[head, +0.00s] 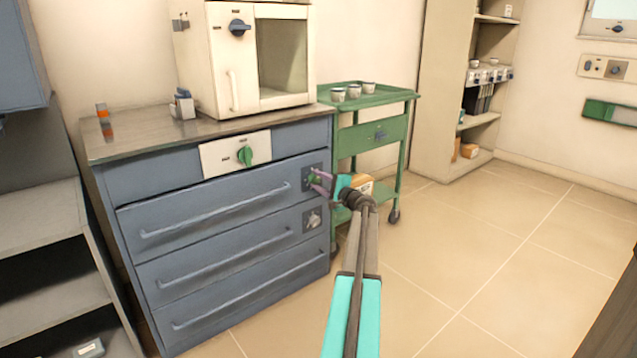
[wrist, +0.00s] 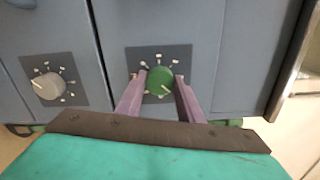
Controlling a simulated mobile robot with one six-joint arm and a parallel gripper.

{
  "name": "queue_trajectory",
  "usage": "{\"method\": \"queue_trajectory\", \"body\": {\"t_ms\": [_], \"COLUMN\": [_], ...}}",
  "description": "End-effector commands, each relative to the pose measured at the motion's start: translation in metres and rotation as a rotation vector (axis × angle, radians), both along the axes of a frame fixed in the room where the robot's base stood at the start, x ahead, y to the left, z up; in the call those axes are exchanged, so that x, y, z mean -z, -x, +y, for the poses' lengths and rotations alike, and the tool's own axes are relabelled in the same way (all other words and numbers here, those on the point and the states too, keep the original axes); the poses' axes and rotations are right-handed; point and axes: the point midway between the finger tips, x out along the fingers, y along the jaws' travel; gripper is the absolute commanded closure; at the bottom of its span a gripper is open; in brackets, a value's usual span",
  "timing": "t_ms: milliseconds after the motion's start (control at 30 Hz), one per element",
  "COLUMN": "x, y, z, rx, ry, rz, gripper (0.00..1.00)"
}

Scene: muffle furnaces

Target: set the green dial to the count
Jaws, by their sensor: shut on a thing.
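A green dial (wrist: 159,77) sits on a dark square plate on the blue drawer front, ringed by several pale marks. Its white pointer line points to the lower right in the wrist view. My gripper (wrist: 160,80) is shut on it, one mauve finger on each side. In the head view my gripper (head: 319,182) reaches the upper right corner of the drawer unit, and this dial (head: 312,179) is partly hidden by the fingers. Another green dial (head: 245,155) is on a white panel above the top drawer. Three small cups (head: 354,91) stand on the green cart.
A grey dial (wrist: 48,86) on its own plate is beside the green one in the wrist view. The cream furnace (head: 231,60) stands open on the worktop (head: 150,140). The green cart (head: 390,97) is close behind my gripper. Floor to the right is clear.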

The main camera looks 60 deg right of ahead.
Motion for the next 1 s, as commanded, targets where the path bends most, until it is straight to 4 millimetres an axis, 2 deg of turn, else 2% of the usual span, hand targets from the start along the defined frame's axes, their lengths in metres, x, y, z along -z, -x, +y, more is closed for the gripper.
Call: {"method": "queue_trajectory", "body": {"t_ms": [33,133,633,867,1000], "x": [0.0,0.0,-0.001,-0.002,-0.003], "y": [0.0,0.0,0.007,0.028,0.048], "z": [0.0,0.0,0.002,0.01,0.017], "rx": [0.001,0.001,0.001,0.001,0.002], "ry": [0.0,0.0,-0.002,-0.002,-0.001], "rz": [0.0,0.0,0.0,0.0,-0.001], "gripper": [0.65,0.48,0.47,0.47,0.47]}}
